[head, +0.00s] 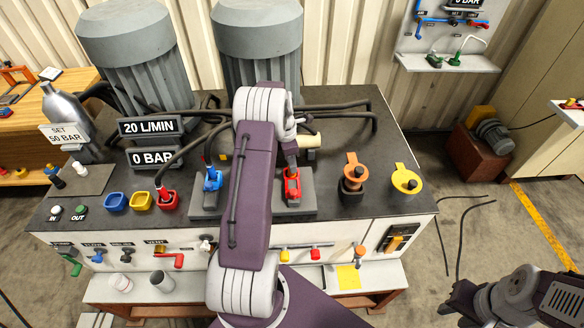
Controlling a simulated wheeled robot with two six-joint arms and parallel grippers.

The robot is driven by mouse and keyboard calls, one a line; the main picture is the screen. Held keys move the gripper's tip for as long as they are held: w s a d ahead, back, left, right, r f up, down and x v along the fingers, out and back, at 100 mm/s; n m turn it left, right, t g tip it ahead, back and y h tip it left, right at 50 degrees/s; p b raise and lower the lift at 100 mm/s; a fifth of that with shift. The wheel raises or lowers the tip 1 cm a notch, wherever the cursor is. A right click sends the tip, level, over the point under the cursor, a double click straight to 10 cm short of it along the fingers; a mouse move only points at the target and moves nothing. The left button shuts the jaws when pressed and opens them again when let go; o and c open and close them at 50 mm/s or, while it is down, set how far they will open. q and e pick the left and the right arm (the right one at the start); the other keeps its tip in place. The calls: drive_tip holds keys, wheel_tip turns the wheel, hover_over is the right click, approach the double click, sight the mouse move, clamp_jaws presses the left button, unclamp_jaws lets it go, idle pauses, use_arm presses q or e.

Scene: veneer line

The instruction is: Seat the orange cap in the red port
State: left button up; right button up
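An orange cap-like piece (352,162) with a round tab sits on a dark fitting on the right part of the black bench top. A red ring-shaped port (167,202) with a dark hose fitting in it is at the front left. Another red fitting (292,188) stands on a grey block, partly beside my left arm. My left arm crosses the middle of the bench; its gripper is mostly hidden behind its own links, near the red fitting on the block. My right gripper (456,300) is low at the right, over the floor, away from the bench; its fingers are too dark to read.
Blue (115,201) and yellow (142,201) rings sit left of the red port. A yellow tabbed piece (407,181) is at the right. Hoses, two grey tanks and gauge signs reading "20 L/MIN" (148,126) and "0 BAR" stand behind.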

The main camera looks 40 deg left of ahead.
use_arm(q)
wheel_tip(320, 180, up, 8)
drive_tip(key=s+d+r+m, duration=0.1)
drive_tip(key=s+d+m, duration=0.1)
drive_tip(key=d+m, duration=0.4)
drive_tip(key=s+d+f+m, duration=0.3)
drive_tip(key=s+d+m, duration=1.35)
drive_tip(key=m, duration=0.55)
drive_tip(key=shift+y, duration=0.4)
drive_tip(key=shift+s+a+f+b, duration=0.1)
drive_tip(key=shift+a+f+b, duration=0.05)
drive_tip(key=shift+f+b, duration=2.55)
